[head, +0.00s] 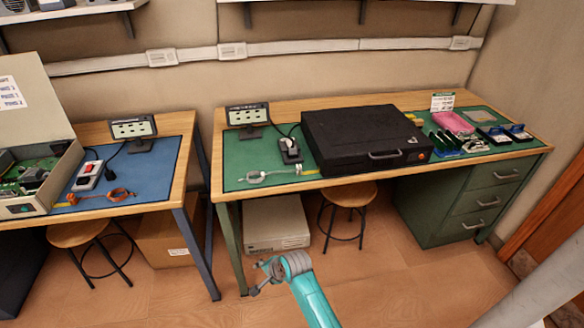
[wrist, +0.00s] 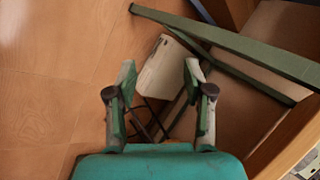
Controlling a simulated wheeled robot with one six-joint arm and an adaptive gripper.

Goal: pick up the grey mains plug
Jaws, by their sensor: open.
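My gripper (head: 257,277) is open and empty, low over the floor in front of the green-matted bench. In the wrist view its two fingers (wrist: 160,76) are spread apart with nothing between them. A small socket strip (head: 291,156) lies on the green mat, left of the black case. A small greyish plug shape (head: 287,143) seems to sit at its far end, with a cord beside it; it is too small to tell for certain. A similar strip (head: 88,176) lies on the blue mat. The wrist view shows neither strip.
The black case (head: 350,130) fills the middle of the green mat (head: 240,165). A grey coiled lead (head: 268,176) lies at its front left. A small display (head: 248,114) stands behind the strip. A stool (head: 350,195) and pale box (head: 277,225) are under the bench.

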